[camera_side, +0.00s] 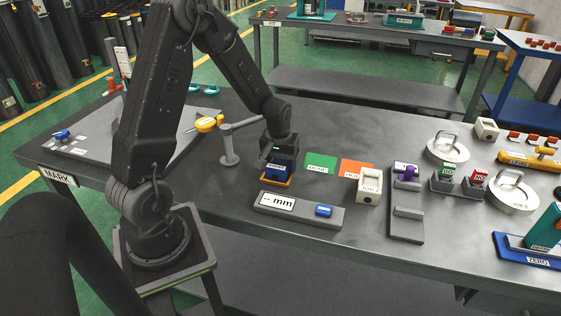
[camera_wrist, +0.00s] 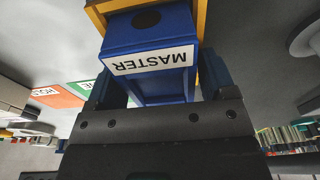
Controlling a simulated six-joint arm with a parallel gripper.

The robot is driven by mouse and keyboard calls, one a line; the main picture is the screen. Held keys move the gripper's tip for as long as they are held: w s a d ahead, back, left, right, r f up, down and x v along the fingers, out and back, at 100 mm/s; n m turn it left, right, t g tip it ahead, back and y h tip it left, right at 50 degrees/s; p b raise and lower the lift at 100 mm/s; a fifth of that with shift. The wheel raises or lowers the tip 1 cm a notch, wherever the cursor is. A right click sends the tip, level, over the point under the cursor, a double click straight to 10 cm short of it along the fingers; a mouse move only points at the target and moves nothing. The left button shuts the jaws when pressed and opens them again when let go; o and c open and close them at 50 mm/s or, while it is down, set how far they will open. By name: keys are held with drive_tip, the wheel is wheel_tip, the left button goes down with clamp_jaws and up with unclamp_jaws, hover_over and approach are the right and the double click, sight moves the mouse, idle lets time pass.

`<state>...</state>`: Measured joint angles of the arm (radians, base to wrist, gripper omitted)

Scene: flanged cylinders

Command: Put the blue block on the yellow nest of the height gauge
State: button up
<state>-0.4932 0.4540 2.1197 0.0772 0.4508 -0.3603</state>
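The blue block (camera_side: 282,166), labelled MASTER, is at the yellow nest (camera_side: 275,180) of the height gauge, just behind its grey base (camera_side: 300,210). My gripper (camera_side: 279,152) comes down on the block from above. In the wrist view the block (camera_wrist: 150,45) lies between my two fingers (camera_wrist: 160,88), which appear to press its sides; yellow nest edges (camera_wrist: 204,22) show beyond it. The block looks level and low in the nest, but its underside is hidden, so I cannot tell whether it touches down. The gauge display (camera_side: 277,202) shows dashes and "mm".
A green mat (camera_side: 321,162) and an orange mat (camera_side: 356,167) lie right of the nest. A white box-shaped block (camera_side: 369,187) and a grey stand with a purple part (camera_side: 406,175) are further right. A grey post with an arm (camera_side: 230,145) stands left of my gripper.

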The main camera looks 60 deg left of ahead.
drive_tip(key=shift+o, duration=1.2)
wheel_tip(320, 180, up, 14)
drive_tip(key=s+d, duration=0.1)
drive_tip(key=shift+s+f, duration=0.15)
drive_tip(key=shift+d, duration=0.1)
drive_tip(key=s+d+r+m+t, duration=0.2)
drive_tip(key=s+d+r+m, duration=0.2)
drive_tip(key=s+d, duration=0.3)
drive_tip(key=s+d+r+m+t+h, duration=0.1)
drive_tip(key=s+d+r+m, duration=0.3)
drive_tip(key=d, duration=0.7)
drive_tip(key=s+m+t, duration=0.1)
drive_tip(key=s, duration=0.1)
drive_tip(key=shift+s+r+t, duration=0.3)
drive_tip(key=shift+s+r, duration=0.05)
drive_tip(key=shift+s, duration=0.05)
